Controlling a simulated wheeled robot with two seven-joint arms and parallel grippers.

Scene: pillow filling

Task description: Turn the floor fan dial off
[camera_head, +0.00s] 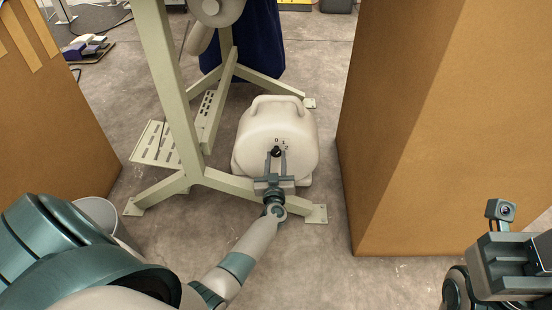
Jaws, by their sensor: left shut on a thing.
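The floor fan (257,120) is a rounded cream-white unit with a handle on top, standing on the concrete floor in the middle of the head view. Its small black dial (276,151) sits on the front face, with the marks 0, 1 and 2 printed around its top. My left gripper (276,162) reaches up to the fan from below, its two fingers on either side of the dial and shut on it. My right gripper (507,265) is at the lower right corner, away from the fan; its fingers do not show clearly.
A pale green metal frame (176,90) with a slotted pedal stands left of the fan, its foot bar crossing in front. Large cardboard boxes rise at the right (400,120) and left (50,110). A white bin (98,212) stands at the lower left. Bare floor lies between.

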